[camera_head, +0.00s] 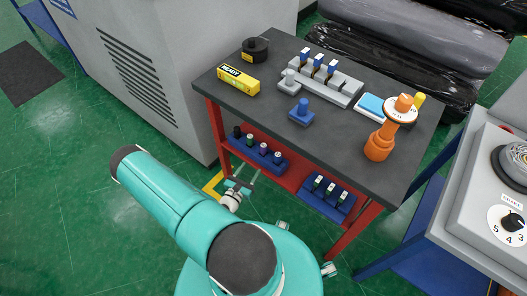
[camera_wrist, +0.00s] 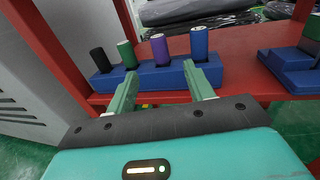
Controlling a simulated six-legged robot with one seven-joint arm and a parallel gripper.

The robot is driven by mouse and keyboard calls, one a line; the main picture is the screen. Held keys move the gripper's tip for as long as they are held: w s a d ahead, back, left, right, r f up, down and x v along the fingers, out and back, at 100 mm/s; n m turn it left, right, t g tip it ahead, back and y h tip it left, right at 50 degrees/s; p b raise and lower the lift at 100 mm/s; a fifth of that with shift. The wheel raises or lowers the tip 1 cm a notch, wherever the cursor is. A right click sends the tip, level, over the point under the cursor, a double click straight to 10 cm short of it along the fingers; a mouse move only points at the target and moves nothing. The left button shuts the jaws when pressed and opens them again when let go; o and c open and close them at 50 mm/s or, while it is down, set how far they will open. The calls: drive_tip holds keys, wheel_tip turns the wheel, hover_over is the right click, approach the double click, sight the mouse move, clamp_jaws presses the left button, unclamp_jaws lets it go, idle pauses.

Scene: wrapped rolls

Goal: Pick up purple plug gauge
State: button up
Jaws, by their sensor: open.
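The purple plug gauge (camera_wrist: 160,50) stands upright in a blue rack (camera_wrist: 150,77) on the lower shelf, between a green gauge (camera_wrist: 127,54) and a blue gauge (camera_wrist: 199,43). A black gauge (camera_wrist: 100,60) stands at the rack's left end. My gripper (camera_wrist: 162,70) is open and empty. In the wrist view its two fingers point at the rack, and the purple gauge shows between and beyond their tips. In the head view my gripper (camera_head: 239,186) is in front of the rack (camera_head: 258,157); the gauge colours there are hard to tell.
A second blue rack (camera_head: 325,195) with several gauges is right of the first on the red shelf. The dark tabletop (camera_head: 275,98) above holds a yellow box (camera_head: 238,79), grey fixtures and an orange part (camera_head: 378,143). A red table leg (camera_wrist: 55,48) is left of the rack.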

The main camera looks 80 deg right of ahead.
sight(262, 151)
drive_tip(key=x, duration=1.3)
drive_tip(key=shift+d+f, duration=0.1)
drive_tip(key=shift+d, duration=0.05)
drive_tip(key=c, duration=1)
